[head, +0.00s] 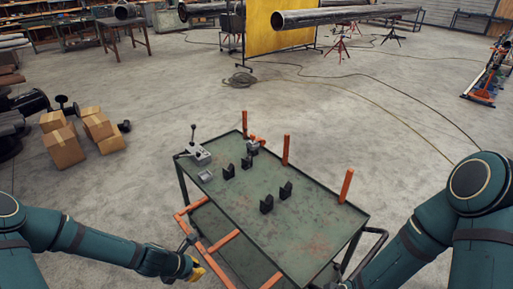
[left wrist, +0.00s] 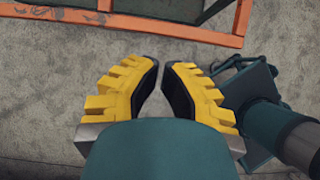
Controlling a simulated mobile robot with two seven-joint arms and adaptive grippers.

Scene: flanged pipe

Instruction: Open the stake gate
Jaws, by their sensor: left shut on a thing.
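The orange stake gate (head: 217,262) is a frame of bars along the left side of the green cart (head: 265,215). Its long bar and crossbars also show at the top of the left wrist view (left wrist: 130,24). My left gripper (head: 190,257), with yellow ridged fingers, is low beside the gate's outer bar. In the left wrist view its fingertips (left wrist: 161,66) are close together just below that bar. It is shut on the gate, though the contact itself is hard to see.
The cart top bears a lever device (head: 197,150) and several black brackets (head: 285,191). Orange posts (head: 346,184) stand along its far side. Cardboard boxes (head: 64,147) sit at left. A long pipe (head: 345,15) lies on stands at the back. Open floor surrounds the cart.

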